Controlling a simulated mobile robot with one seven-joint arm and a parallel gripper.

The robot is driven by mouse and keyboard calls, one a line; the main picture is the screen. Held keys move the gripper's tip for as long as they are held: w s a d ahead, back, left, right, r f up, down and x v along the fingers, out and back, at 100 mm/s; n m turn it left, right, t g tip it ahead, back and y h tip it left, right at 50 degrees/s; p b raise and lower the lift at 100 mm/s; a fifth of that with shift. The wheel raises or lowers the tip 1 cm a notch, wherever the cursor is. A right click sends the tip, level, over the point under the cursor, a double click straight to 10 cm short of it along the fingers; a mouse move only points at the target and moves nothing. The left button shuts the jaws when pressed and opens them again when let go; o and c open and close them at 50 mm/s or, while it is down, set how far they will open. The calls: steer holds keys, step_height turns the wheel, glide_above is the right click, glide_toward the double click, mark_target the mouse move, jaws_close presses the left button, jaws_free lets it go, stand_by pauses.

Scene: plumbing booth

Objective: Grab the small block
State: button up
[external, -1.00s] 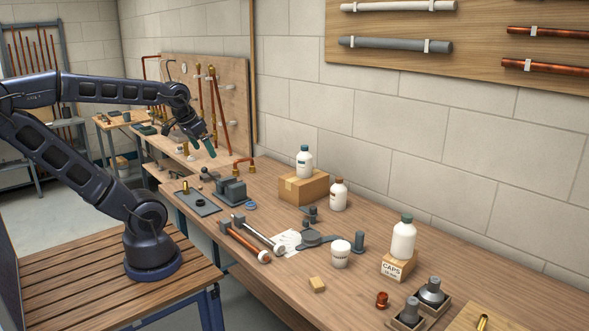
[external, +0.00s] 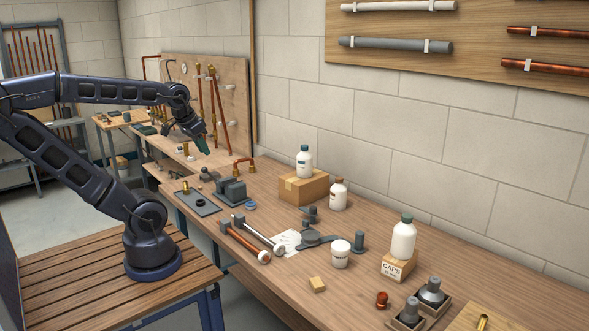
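The small block (external: 317,285) is a light tan wooden cube. It lies by itself on the workbench, near its front edge in the lower middle of the external view. My gripper (external: 204,149) is high up to the left, far from the block and above the far part of the bench. Its dark teal fingertips point down and overlap in this view, so the gap between them does not show. No object shows in it.
A white tub (external: 340,254) and a grey flanged fitting (external: 311,237) stand behind the block. Bare wood surrounds the block.

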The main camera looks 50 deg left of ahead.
steer(key=w+a+n+g, duration=0.3)
steer(key=w+a+n, duration=0.2)
steer(key=w+a, duration=0.55)
steer(key=n+g+h, duration=0.2)
steer(key=n+h, duration=0.1)
steer(key=n, duration=0.5)
glide_above(200, 188)
steer(key=w+d, duration=0.4)
steer(key=d, duration=0.1)
step_height(200, 188, down, 14)
steer(key=s+a+f+n+h, duration=0.2)
steer(key=s+a+f+n, duration=0.1)
steer(key=a+f, duration=0.85)
steer(key=shift+x, duration=4.7)
steer(key=shift+w+a, duration=0.1)
steer(key=shift+a, duration=0.05)
jaws_close()
